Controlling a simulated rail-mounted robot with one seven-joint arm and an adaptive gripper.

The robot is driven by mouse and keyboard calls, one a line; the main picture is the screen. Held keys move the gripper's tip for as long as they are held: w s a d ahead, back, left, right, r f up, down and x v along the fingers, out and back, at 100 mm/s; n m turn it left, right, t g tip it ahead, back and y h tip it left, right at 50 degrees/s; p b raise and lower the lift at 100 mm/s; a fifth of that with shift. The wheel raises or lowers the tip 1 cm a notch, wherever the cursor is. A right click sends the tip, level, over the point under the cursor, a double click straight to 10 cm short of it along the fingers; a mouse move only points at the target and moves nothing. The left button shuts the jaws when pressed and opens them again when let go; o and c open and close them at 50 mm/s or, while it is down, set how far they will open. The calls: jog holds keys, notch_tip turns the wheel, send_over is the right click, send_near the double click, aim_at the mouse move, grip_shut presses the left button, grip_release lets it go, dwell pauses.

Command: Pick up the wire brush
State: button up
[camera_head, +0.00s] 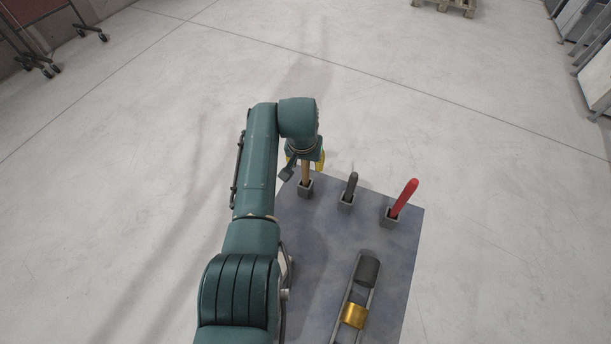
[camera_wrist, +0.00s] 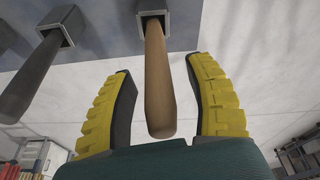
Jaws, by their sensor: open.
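A tool with a tan wooden handle, which looks like the wire brush (camera_head: 305,173), stands in a small grey holder (camera_head: 304,189) at the table's far left corner. Its head is hidden in the holder. My gripper (camera_head: 306,161) is at the upper part of this handle. In the wrist view the handle (camera_wrist: 158,85) lies between the two yellow ribbed fingers (camera_wrist: 160,72), with a visible gap on each side. The gripper is open and holds nothing.
A dark-handled tool (camera_head: 351,184) and a red-handled tool (camera_head: 405,196) stand in their own holders to the right. Open floor surrounds the table.

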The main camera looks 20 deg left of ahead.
jog(key=shift+c, duration=0.3)
grip_shut()
